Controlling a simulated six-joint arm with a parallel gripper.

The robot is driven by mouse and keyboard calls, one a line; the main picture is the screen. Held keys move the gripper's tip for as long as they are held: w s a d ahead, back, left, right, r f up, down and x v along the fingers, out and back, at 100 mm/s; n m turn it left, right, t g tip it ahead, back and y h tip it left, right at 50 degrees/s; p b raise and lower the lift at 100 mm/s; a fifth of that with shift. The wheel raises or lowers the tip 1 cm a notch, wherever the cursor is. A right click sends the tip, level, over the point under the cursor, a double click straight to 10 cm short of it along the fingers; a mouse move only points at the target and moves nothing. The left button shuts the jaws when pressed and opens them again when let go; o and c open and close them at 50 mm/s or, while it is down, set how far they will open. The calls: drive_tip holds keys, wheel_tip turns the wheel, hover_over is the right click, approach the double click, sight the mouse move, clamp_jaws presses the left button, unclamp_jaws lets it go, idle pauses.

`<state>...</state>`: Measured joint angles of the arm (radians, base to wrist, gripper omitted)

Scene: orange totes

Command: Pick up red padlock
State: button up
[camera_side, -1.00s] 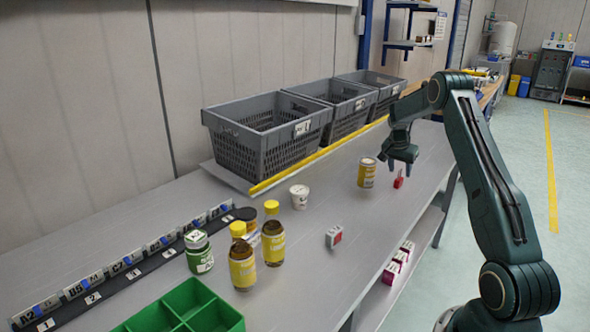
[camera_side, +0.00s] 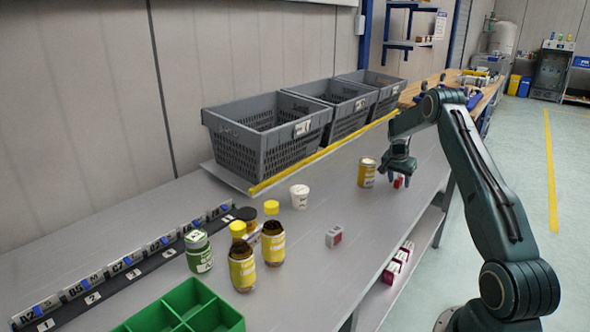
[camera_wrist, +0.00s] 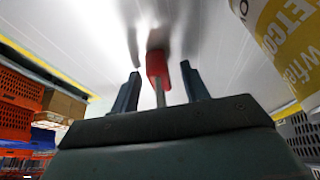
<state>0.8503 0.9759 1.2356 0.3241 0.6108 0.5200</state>
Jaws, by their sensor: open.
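The red padlock (camera_side: 398,182) lies on the grey table, to the right of a yellow can (camera_side: 367,172). In the wrist view the padlock (camera_wrist: 157,66) shows its red body and a grey shackle pointing toward my gripper, between the two fingers. My gripper (camera_side: 397,178) is low over the padlock, its fingers pointing down and partly covering it in the side view. In the wrist view my gripper (camera_wrist: 160,80) is open, one finger on each side of the padlock. The right finger looks close to the red body; I cannot tell whether they touch.
The yellow can (camera_wrist: 285,50) stands close on the right in the wrist view. Grey crates (camera_side: 265,130) line the back. A white cup (camera_side: 299,196), a small grey-and-red box (camera_side: 334,236), bottles (camera_side: 273,242) and a green divided tray (camera_side: 190,308) stand further left.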

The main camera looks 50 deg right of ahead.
idle(0.4)
clamp_jaws()
drive_tip(key=shift+r, duration=0.25)
wheel_tip(320, 180, up, 20)
drive_tip(key=shift+f, duration=0.2)
idle(0.5)
idle(0.4)
